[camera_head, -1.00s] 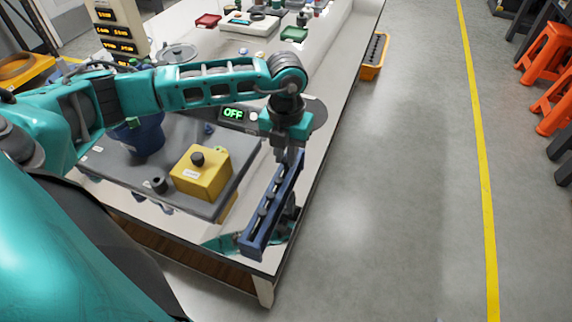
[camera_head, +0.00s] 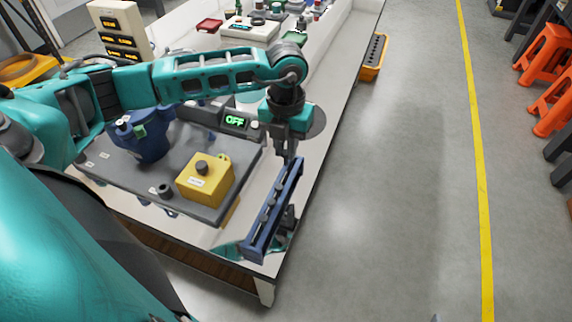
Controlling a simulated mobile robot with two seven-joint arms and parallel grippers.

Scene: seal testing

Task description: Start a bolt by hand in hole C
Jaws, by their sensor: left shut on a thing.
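My left gripper (camera_head: 288,150) points down just above the far end of a long blue rack (camera_head: 258,246) at the table's front right corner. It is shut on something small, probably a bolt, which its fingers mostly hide. Several dark bolts (camera_head: 268,211) stand in a row in the rack. Left of it, a grey base plate (camera_head: 182,148) carries a dark blue housing (camera_head: 150,140) and a yellow box (camera_head: 206,184) with a black knob. Small labels on the plate are unreadable, and I cannot pick out hole C.
A display reading OFF (camera_head: 235,121) stands behind the plate. A round dark disc (camera_head: 316,121) lies near the table's right edge. Trays and small items lie farther back. An orange bin (camera_head: 374,58) stands beside the table.

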